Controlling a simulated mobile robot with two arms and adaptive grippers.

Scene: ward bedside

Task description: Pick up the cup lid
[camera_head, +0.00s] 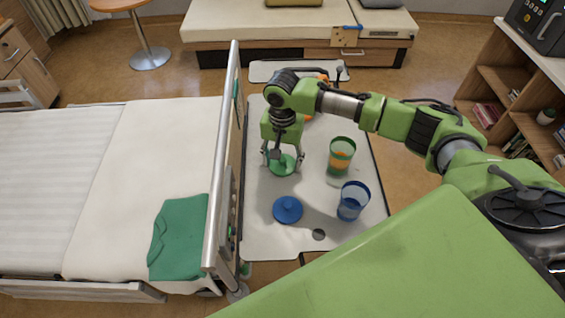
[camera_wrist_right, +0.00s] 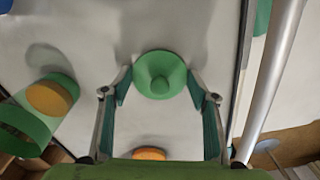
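A green cup lid (camera_head: 283,168) with a round knob lies on the overbed table. A blue lid (camera_head: 288,210) lies nearer to me. My right gripper (camera_head: 283,158) points down over the green lid, with one finger on each side. In the right wrist view the green lid (camera_wrist_right: 160,76) sits between the open fingertips (camera_wrist_right: 159,88); I cannot tell whether they touch its rim. A clear green cup (camera_head: 342,155) with something orange inside stands to the right, and a clear blue cup (camera_head: 352,201) stands nearer. My left gripper is not in view.
The grey table (camera_head: 262,235) has free room at its front left. A metal bed rail (camera_head: 225,150) rises along its left edge, beside the bed (camera_head: 150,140) with a folded green garment (camera_head: 180,237). Something orange (camera_wrist_right: 150,153) shows partly in the wrist view. A bookshelf (camera_head: 505,95) stands right.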

